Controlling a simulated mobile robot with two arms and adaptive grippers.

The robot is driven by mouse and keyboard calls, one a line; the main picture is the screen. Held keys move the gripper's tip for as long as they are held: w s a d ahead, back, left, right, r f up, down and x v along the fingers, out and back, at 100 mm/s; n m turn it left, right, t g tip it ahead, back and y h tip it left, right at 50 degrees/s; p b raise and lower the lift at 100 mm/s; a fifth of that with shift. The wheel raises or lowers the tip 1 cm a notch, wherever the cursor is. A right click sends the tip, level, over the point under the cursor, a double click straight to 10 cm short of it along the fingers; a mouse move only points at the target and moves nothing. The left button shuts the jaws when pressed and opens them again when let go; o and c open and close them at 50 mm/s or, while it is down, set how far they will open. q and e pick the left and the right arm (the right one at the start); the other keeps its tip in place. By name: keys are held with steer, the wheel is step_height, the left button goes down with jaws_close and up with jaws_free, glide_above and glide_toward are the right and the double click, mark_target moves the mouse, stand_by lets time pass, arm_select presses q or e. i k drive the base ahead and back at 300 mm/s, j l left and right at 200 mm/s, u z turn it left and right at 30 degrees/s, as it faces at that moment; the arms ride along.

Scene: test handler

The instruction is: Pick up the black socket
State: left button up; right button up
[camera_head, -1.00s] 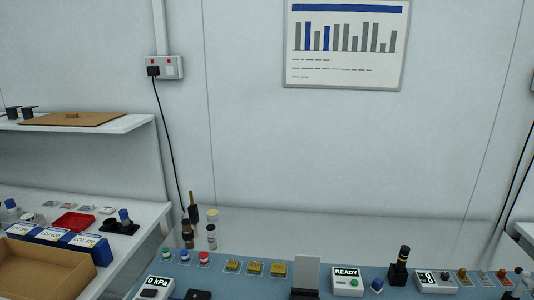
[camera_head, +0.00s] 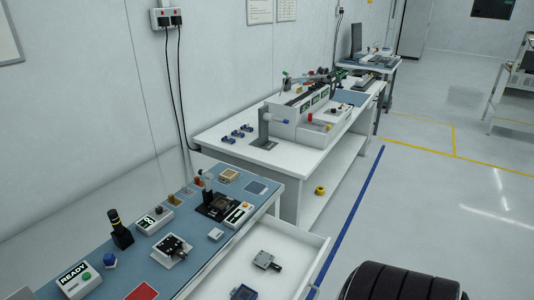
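A black socket-like block (camera_head: 217,207) sits on the blue mat (camera_head: 184,212) of the near bench, towards its far right end. It has a brownish centre and an upright dark part behind it. A second fixture with black parts on a white base (camera_head: 171,250) stands nearer on the same mat. I cannot tell for certain which one is the black socket. Neither of my grippers is in view. A black ribbed part, likely of my own arm, shows at the bottom right.
An open white drawer (camera_head: 290,248) sticks out from the near bench, with a grey metal part (camera_head: 264,260) and a blue item (camera_head: 243,292) in it. A second white bench (camera_head: 225,136) with a machine (camera_head: 310,112) stands beyond. Open floor (camera_head: 430,210) lies right.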

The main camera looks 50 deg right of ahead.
mark_target(220, 205)
steer(key=z, duration=1.35)
